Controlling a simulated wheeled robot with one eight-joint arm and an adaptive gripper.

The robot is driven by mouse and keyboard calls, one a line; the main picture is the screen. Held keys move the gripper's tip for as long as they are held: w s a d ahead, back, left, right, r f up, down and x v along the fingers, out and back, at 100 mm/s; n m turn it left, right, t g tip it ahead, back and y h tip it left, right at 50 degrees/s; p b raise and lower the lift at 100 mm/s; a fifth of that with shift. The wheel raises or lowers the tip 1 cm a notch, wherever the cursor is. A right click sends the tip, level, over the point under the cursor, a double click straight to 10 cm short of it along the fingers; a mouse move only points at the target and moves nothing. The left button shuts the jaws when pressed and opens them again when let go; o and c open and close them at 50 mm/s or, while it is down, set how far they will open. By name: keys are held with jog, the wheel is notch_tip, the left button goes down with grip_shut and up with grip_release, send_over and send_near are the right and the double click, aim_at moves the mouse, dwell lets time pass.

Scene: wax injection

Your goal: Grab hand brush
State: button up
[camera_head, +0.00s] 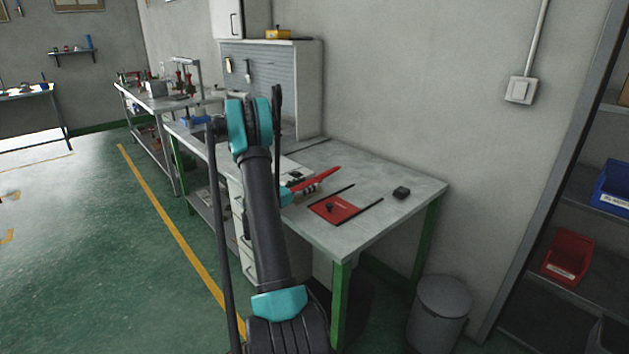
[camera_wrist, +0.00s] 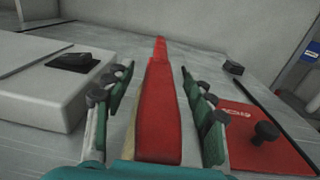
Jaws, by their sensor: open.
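The red hand brush (camera_wrist: 158,112) lies on the grey workbench, its long body pointing away from me in the wrist view. A pale strip, perhaps bristles, shows along its lower left edge. In the head view its red handle (camera_head: 318,177) shows just beyond my gripper (camera_head: 302,188). In the wrist view my gripper (camera_wrist: 157,88) is open, with one finger on each side of the brush. Gaps show between the brush and both fingers. The brush's near end is hidden behind my gripper's base.
A red plate with a black knob (camera_wrist: 266,132) lies close to the right finger. A pale box-like block (camera_wrist: 45,92) stands left. A small black object (camera_head: 401,192) sits near the bench's right end. The workbench (camera_head: 405,214) has bare room around it; a wall stands behind.

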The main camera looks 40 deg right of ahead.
jog(key=shift+d, duration=0.4)
jog(key=shift+c, duration=0.5)
grip_shut()
